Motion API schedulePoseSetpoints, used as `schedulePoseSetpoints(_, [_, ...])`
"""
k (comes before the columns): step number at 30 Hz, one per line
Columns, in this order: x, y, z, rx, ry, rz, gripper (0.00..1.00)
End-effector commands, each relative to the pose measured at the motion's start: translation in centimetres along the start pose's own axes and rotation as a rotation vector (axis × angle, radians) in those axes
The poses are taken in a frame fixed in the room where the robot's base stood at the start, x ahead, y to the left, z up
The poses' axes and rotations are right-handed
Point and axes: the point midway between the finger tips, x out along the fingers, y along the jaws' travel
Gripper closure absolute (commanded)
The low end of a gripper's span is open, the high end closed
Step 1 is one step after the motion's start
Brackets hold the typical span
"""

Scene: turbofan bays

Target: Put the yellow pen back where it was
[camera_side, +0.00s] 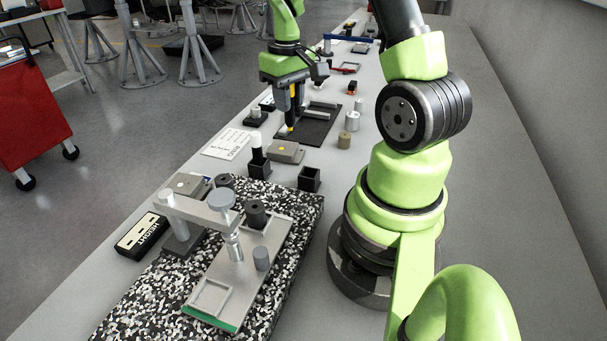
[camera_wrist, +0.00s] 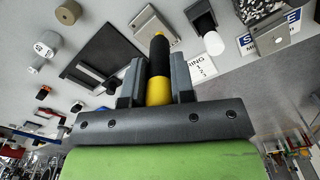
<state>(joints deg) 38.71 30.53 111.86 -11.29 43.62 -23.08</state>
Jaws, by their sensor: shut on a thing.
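The yellow pen (camera_wrist: 158,88) is upright between the two fingers of my gripper (camera_wrist: 157,82), with its black part beyond the fingers in the wrist view. In the side view my gripper (camera_side: 291,100) is shut on the pen, whose yellow lower end (camera_side: 290,129) points down near the left edge of a dark mat (camera_side: 318,136). I cannot tell whether the tip touches the mat. A small open black square cup (camera_side: 309,179) stands on the bench nearer the side camera, and it looks empty.
A black holder with a white-topped marker (camera_side: 256,150) and a grey box (camera_side: 286,152) stand close by. Cylinders (camera_side: 344,139) stand right of the mat. A white printed sheet (camera_side: 228,144) lies left. A speckled stone slab (camera_side: 270,285) carries a clamp fixture.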

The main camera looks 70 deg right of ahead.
Motion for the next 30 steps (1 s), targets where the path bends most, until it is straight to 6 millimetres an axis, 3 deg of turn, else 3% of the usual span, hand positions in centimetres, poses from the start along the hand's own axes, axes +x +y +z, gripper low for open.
schedulePoseSetpoints(3, [-0.4, -0.7, 3.0, -0.001, 0.002, 0.0, 1.0])
schedulePoseSetpoints(10, [-0.6, -1.5, 6.8, 0.001, 0.004, 0.0, 1.0])
schedulePoseSetpoints(14, [0.5, -1.7, 7.5, 0.0, -0.002, 0.0, 1.0])
schedulePoseSetpoints(21, [4.6, -1.7, 7.7, 0.001, -0.004, -0.001, 1.0])
schedulePoseSetpoints(30, [7.3, -1.7, 7.6, 0.001, -0.003, -0.001, 1.0])
